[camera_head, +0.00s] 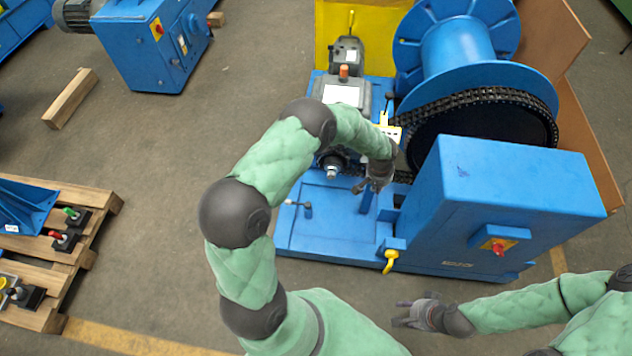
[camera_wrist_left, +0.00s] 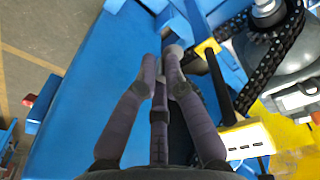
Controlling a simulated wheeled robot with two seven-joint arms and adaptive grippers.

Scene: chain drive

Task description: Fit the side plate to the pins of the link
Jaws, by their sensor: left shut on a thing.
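My left gripper (camera_head: 378,184) reaches over the blue machine bed, beside the small sprocket. In the left wrist view its fingers (camera_wrist_left: 170,52) come together around a small pale piece, apparently the side plate, mostly hidden by the fingertips. The black roller chain (camera_head: 484,98) runs over the large wheel. A stretch of it also shows in the left wrist view (camera_wrist_left: 278,52), apart from the fingertips on the right. The link and its pins are too small to make out. My right gripper (camera_head: 410,313) is open and empty, low in the head view, away from the chain.
A blue cabinet (camera_head: 490,195) with a red and yellow switch stands right of my left gripper. A blue drum (camera_head: 458,45) and a motor (camera_head: 346,92) stand behind. A pallet (camera_head: 85,255) lies left.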

